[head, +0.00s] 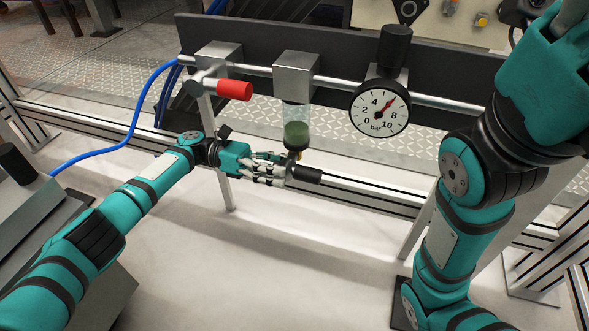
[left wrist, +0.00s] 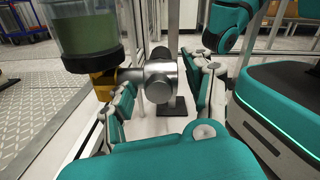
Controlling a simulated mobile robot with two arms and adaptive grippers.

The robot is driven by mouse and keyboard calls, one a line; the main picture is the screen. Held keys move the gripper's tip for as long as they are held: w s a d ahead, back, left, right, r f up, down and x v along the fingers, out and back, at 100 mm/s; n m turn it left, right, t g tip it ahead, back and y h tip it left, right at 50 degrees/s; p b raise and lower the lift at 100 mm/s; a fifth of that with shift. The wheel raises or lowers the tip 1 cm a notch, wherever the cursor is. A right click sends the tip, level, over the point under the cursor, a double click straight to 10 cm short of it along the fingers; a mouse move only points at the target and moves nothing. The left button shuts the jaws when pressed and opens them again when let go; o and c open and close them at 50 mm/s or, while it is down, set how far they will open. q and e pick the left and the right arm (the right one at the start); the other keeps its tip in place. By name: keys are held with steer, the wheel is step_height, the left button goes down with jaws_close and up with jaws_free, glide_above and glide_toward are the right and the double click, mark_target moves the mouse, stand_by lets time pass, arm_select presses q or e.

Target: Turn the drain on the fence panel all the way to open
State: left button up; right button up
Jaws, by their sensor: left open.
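The drain is a small valve (head: 292,165) under a clear bowl of green liquid (head: 297,133) on the fence panel. Its black-tipped handle (head: 308,174) points right and slightly down in the head view. My left gripper (head: 281,172) is open at the valve, left of the black tip. In the left wrist view the valve's round metal end (left wrist: 160,82) sits between my spread fingers (left wrist: 163,88), with a brass fitting (left wrist: 103,86) under the bowl (left wrist: 85,30). I cannot tell whether the fingers touch it.
A red-handled valve (head: 234,90) sits up and left of the drain, with a blue hose (head: 137,105) further left. A pressure gauge (head: 380,108) is to the right, its red needle between 6 and 8. An aluminium rail (head: 350,193) runs behind the drain.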

mark_target(295, 171)
arm_select(q)
steer(key=shift+b+x, duration=0.35)
steer(key=shift+x, duration=1.35)
jaws_close()
